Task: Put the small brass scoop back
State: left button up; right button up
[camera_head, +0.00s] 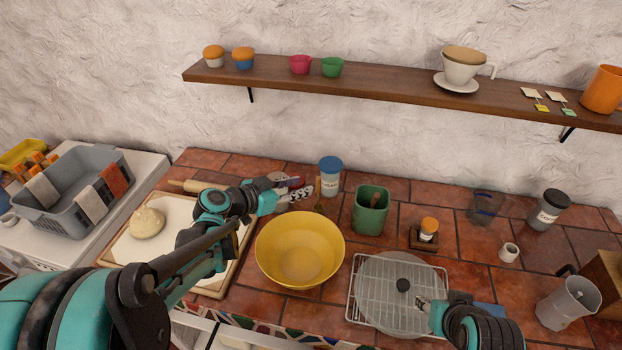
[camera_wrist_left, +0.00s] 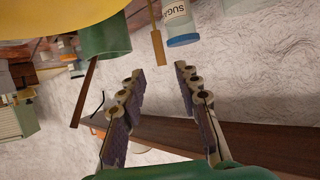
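The small brass scoop (camera_head: 319,195) shows in the head view as a thin upright shape between the blue-lidded sugar jar (camera_head: 330,178) and the yellow bowl (camera_head: 300,250). Its handle (camera_wrist_left: 156,40) shows in the left wrist view beside the sugar jar (camera_wrist_left: 179,22), which appears upside down there. My left gripper (camera_head: 302,190) is open and empty, just left of the scoop. In the left wrist view the handle's end lies between and a little beyond the spread fingertips (camera_wrist_left: 158,72); contact is not visible. The scoop's lower end is hard to make out. My right gripper (camera_head: 424,304) is over the wire rack; its opening is unclear.
A green crock (camera_head: 371,210) with a wooden utensil stands right of the sugar jar. The wire rack (camera_head: 354,310) lies at the front right. A shelf (camera_head: 390,91) with cups runs along the wall.

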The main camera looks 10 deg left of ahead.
pick_arm(q)
jog(key=s+f+n+g+y, duration=0.2)
jog(key=s+n+y, duration=0.1)
jog(key=s, duration=0.8)
jog(key=s+f+n+g+y, duration=0.2)
jog(key=s+n+y, duration=0.1)
jog(key=s, duration=0.8)
jog(key=shift+s+n+y+p, duration=0.2)
jog(key=shift+n+y+p, duration=0.2)
jog(key=shift+y, duration=0.3)
jog(key=shift+a, duration=0.1)
